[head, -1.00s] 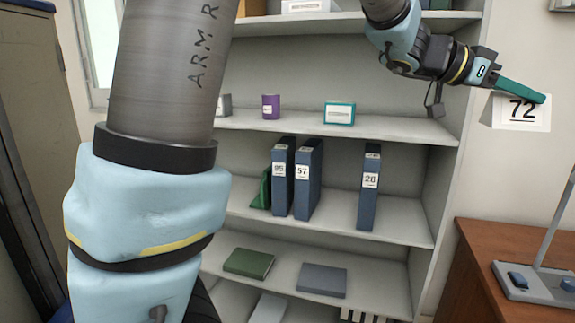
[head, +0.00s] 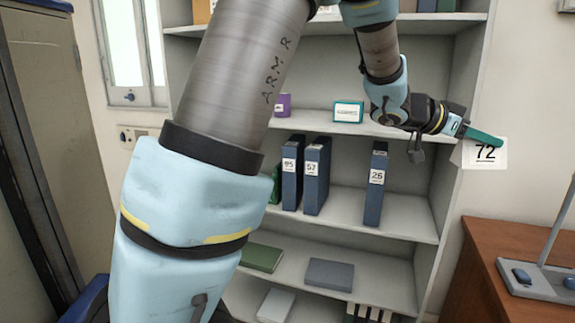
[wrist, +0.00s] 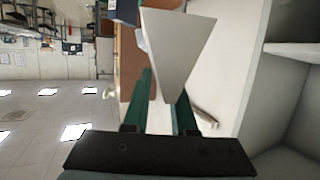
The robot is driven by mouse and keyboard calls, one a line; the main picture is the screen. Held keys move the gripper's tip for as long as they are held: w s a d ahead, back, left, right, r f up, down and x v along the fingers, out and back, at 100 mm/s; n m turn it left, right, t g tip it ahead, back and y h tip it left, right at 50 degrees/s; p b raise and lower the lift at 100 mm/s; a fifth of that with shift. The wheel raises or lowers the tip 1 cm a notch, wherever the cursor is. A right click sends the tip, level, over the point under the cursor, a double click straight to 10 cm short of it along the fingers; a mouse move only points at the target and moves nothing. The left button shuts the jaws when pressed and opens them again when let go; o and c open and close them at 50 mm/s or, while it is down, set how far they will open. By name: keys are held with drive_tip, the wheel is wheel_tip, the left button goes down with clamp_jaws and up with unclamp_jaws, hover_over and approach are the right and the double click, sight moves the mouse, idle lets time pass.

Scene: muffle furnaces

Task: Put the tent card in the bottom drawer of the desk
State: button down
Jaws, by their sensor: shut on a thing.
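The tent card (head: 486,154) is white with the number 72 on its face. My gripper (head: 488,139) has green fingers and is shut on its upper edge, holding it in the air just right of the shelf unit. In the wrist view the card (wrist: 177,50) shows as a pale tapering shape between the green fingers (wrist: 160,105). The wooden desk (head: 515,245) stands at the lower right, below and right of the card. Its bottom drawer cannot be made out.
A bookshelf (head: 345,227) with blue binders, a purple mug (head: 283,105) and a teal box (head: 348,112) stands just left of my gripper. A grey metal stand (head: 540,282) with an upright rod is on the desk top. A cabinet (head: 40,150) is at far left.

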drive_tip(key=w+a+f+n+t+y, duration=0.2)
drive_tip(key=w+a+f+n+t, duration=0.25)
drive_tip(key=w+a+f, duration=0.65)
drive_tip(key=w+a+f+n+t+y, duration=0.2)
drive_tip(key=w+a+f+n+t, duration=0.2)
drive_tip(key=w+a+f+t, duration=0.45)
drive_tip(key=s+a+f+n+y, duration=0.1)
drive_tip(key=a+f+n+y, duration=0.2)
drive_tip(key=a+f, duration=0.3)
drive_tip(key=s+a+f+n+t+y, duration=0.1)
drive_tip(key=a+f+n+y, duration=0.2)
drive_tip(key=a, duration=1.2)
drive_tip(key=s+a+f+n+y, duration=0.1)
drive_tip(key=a+f+n+y, duration=0.2)
drive_tip(key=a+f, duration=0.6)
drive_tip(key=a+y, duration=0.1)
drive_tip(key=a, duration=0.1)
drive_tip(key=shift+s+a+f+y, duration=0.2)
drive_tip(key=shift+a+y, duration=0.1)
